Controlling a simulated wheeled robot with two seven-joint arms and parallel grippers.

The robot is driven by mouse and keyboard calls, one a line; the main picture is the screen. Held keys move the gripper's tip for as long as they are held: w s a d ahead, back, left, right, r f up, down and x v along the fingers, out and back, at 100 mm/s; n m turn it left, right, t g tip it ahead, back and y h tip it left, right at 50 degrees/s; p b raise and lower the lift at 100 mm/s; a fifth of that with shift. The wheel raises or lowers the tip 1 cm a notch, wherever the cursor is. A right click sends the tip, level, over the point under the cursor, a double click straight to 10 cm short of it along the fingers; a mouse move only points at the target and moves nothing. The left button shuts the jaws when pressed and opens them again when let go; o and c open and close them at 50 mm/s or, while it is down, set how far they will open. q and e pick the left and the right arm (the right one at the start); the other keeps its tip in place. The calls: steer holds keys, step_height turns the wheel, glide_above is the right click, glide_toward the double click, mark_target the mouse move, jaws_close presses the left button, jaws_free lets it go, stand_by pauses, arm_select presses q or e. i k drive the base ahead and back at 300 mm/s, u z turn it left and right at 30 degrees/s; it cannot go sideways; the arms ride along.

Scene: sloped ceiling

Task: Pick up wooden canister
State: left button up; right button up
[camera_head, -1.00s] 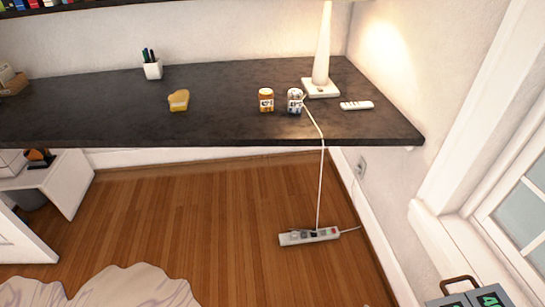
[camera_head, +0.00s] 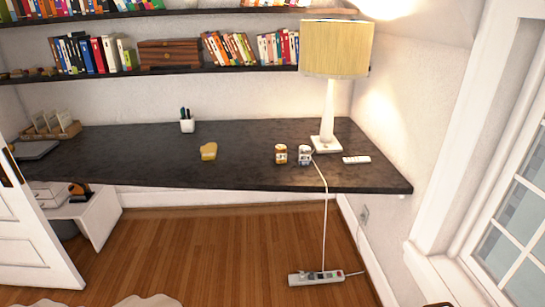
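Two small jars stand side by side on the dark desk (camera_head: 120,150), near its right end. The left one is an orange-brown jar (camera_head: 280,154) with a pale label. The right one is a white and dark patterned jar (camera_head: 304,154). They are too small to tell whether either is the wooden canister, and no other clear canister shows. Neither of my grippers is in view.
A lamp (camera_head: 326,120) stands behind the jars, its cord hanging to a power strip (camera_head: 316,278) on the floor. A white remote (camera_head: 357,160), a yellow item (camera_head: 208,151) and a pen cup (camera_head: 187,125) are on the desk. Shelves hang above.

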mark_target(280, 150)
steer(key=u, duration=0.75)
steer(key=i, duration=1.4)
steer(key=z, duration=0.3)
steer(key=i, duration=1.2)
steer(key=z, duration=0.9)
